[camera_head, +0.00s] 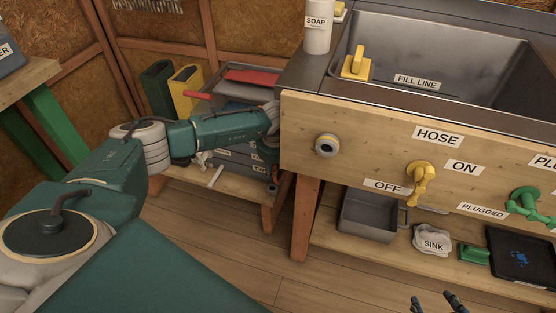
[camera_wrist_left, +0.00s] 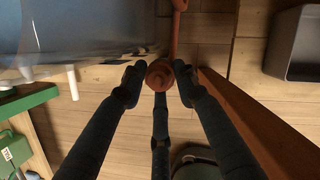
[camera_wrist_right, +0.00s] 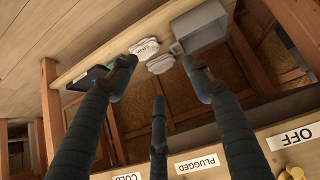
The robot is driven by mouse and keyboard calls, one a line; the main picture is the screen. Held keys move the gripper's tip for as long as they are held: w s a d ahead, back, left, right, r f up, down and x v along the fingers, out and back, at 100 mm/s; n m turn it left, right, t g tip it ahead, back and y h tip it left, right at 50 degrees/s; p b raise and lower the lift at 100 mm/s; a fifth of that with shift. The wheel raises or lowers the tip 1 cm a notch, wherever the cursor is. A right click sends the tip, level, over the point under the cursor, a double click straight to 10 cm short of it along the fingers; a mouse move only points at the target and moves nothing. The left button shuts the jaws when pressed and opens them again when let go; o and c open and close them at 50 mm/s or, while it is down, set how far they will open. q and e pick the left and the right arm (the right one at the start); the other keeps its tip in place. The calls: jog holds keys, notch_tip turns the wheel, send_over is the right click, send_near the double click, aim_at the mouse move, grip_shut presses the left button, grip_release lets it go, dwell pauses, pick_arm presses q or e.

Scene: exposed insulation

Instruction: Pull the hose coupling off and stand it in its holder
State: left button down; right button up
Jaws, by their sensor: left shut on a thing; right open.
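My left gripper (camera_wrist_left: 159,80) is shut on a round reddish-brown piece, seen end-on between its fingertips in the left wrist view; I take it for the hose coupling (camera_wrist_left: 160,73). In the head view my left arm reaches to the left end of the sink front, and the held piece is hard to make out there. The round hose outlet (camera_head: 327,146), grey with a yellowish ring, sticks out of the wooden panel with nothing on it. I cannot clearly identify the holder. My right gripper (camera_wrist_right: 157,64) is open and empty in front of the sink's lower shelf.
The sink panel (camera_head: 300,115) carries a yellow hose tap (camera_head: 420,180) and a green tap (camera_head: 525,203). A grey bin (camera_head: 370,218), cloth (camera_head: 433,240) and dark tray (camera_head: 522,258) sit on the lower shelf. A low bench with boots stands at left. The floor between is clear.

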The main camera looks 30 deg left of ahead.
pick_arm(q)
jog(key=shift+s+r, duration=0.15)
jog(key=shift+s, duration=0.1)
jog(key=shift+r, duration=0.1)
notch_tip(320, 180, down, 2)
jog(key=shift+f+b, duration=0.2)
jog(key=shift+b, duration=0.5)
jog(key=shift+f, duration=0.2)
notch_tip(320, 180, down, 2)
jog(key=shift+f+b, duration=0.15)
jog(key=shift+b, duration=0.8)
jog(key=shift+f, duration=0.35)
pick_arm(e)
jog(key=w+a+r+t+y, duration=0.1)
jog(key=w+r+t, duration=0.3)
jog(key=r, duration=0.5)
jog(key=w+a+r+t+y, duration=0.2)
jog(key=r+t, duration=0.4)
jog(key=r, duration=0.3)
jog(key=shift+w+a+r+n, duration=0.3)
jog(key=shift+w+a, duration=0.55)
jog(key=shift+w, duration=0.35)
jog(key=shift+f+g, duration=0.4)
jog(key=shift+f, duration=0.2)
jog(key=shift+d+f+h, duration=0.15)
jog(key=shift+f+h, duration=0.15)
jog(key=shift+f, duration=0.2)
